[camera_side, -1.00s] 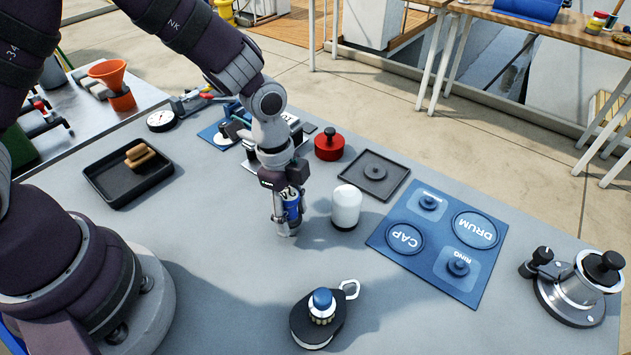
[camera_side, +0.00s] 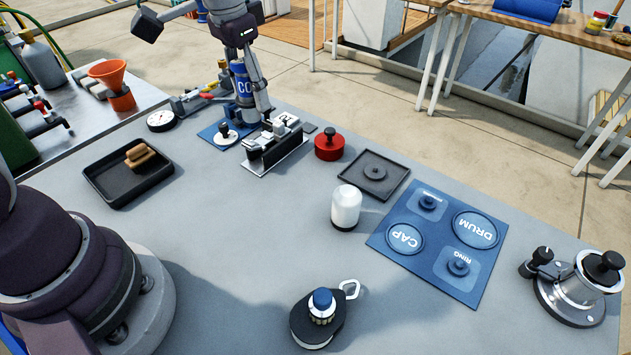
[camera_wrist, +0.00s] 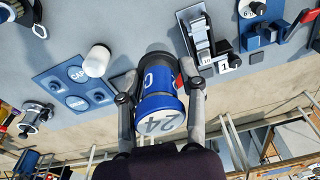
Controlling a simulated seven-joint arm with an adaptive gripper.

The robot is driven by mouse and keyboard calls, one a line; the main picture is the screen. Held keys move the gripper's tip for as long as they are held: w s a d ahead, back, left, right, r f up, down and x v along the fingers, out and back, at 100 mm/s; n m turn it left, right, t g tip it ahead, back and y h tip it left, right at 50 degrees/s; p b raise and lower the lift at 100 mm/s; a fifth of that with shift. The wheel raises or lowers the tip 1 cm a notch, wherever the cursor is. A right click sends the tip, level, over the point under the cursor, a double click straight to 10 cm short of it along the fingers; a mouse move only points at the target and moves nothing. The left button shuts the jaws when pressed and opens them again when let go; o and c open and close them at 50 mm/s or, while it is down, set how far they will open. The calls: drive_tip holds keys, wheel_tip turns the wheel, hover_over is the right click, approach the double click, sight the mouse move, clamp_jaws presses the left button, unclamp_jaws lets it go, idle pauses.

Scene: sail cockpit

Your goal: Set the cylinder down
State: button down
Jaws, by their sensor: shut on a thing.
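The cylinder (camera_side: 240,84) is blue with white lettering and is held upright in my gripper (camera_side: 253,108) near the far edge of the table. In the wrist view the blue cylinder (camera_wrist: 158,105) sits between both fingers of my gripper (camera_wrist: 158,88), and its pale end marked "24" faces the camera. My gripper is shut on it. In the side view the cylinder is behind the black-and-metal fixture (camera_side: 272,148). Whether its lower end touches anything is hard to tell.
A blue plate with a black-knobbed part (camera_side: 224,134) lies left of the fixture. A red knobbed pot (camera_side: 329,146), a dark square tray (camera_side: 375,175), a white-capped bottle (camera_side: 346,207) and a blue labelled mat (camera_side: 440,240) stand to the right.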

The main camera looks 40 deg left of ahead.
drive_tip(key=shift+a+r+n, duration=0.2)
drive_tip(key=shift+a+n, duration=0.2)
drive_tip(key=shift+n, duration=0.4)
drive_tip(key=s+f+n, duration=0.1)
drive_tip(key=f, duration=0.4)
drive_tip(key=s+d+f+n, duration=0.1)
drive_tip(key=s+f+n, duration=0.1)
drive_tip(key=f, duration=0.3)
drive_tip(key=s+f+n, duration=0.1)
drive_tip(key=f+n, duration=0.1)
drive_tip(key=f, duration=0.3)
drive_tip(key=shift+s+d+f+y, duration=0.15)
drive_tip(key=shift+d+f+y, duration=0.05)
drive_tip(key=shift+y, duration=0.2)
drive_tip(key=c, duration=0.6)
unclamp_jaws()
drive_tip(key=shift+f, duration=0.1)
drive_tip(key=shift+c, duration=0.2)
